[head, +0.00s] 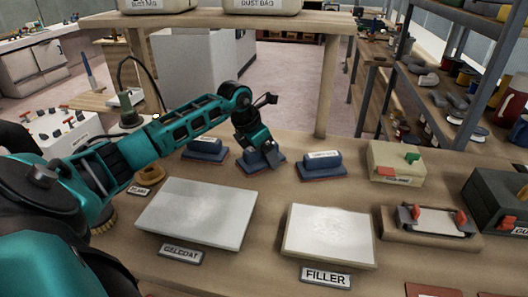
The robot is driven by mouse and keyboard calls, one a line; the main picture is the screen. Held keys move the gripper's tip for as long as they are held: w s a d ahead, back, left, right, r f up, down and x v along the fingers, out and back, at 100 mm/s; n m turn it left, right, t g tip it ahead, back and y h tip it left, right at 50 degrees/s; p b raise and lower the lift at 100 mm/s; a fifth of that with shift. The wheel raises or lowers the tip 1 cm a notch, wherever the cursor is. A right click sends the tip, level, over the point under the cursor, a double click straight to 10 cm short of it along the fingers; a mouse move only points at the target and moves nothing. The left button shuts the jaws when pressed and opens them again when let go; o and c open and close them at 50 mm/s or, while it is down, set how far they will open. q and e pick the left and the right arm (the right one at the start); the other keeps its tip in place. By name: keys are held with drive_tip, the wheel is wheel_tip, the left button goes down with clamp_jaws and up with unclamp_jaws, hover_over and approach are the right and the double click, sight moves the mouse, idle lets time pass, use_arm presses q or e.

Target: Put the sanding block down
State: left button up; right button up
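Three blue sanding blocks with reddish undersides sit in a row on the wooden bench: a left one (205,151), a middle one (252,166) and a right one (322,166). My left gripper (268,157) reaches down onto the middle block, its fingers at the block's top and covering part of it. The middle block appears level and at bench height; I cannot tell whether it touches the bench. The finger gap is too small and hidden to show whether the gripper is open or shut. My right gripper is not in view.
A white panel (197,212) labelled gelcoat and a paler panel (329,236) labelled filler lie in front. A beige box (396,163), a tray with red clamps (431,219) and a dark case (497,202) stand at right. A shelf post (329,85) rises behind.

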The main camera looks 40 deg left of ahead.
use_arm(q)
drive_tip(key=shift+s+d+f, duration=0.2)
drive_tip(key=shift+d+f, duration=0.2)
drive_tip(key=shift+d, duration=0.05)
drive_tip(key=shift+r, duration=0.1)
drive_tip(key=shift+r+p, duration=0.35)
drive_tip(key=shift+r, duration=0.05)
drive_tip(key=v, duration=1.2)
drive_tip(key=shift+w+a, duration=0.15)
drive_tip(key=shift+a, duration=0.1)
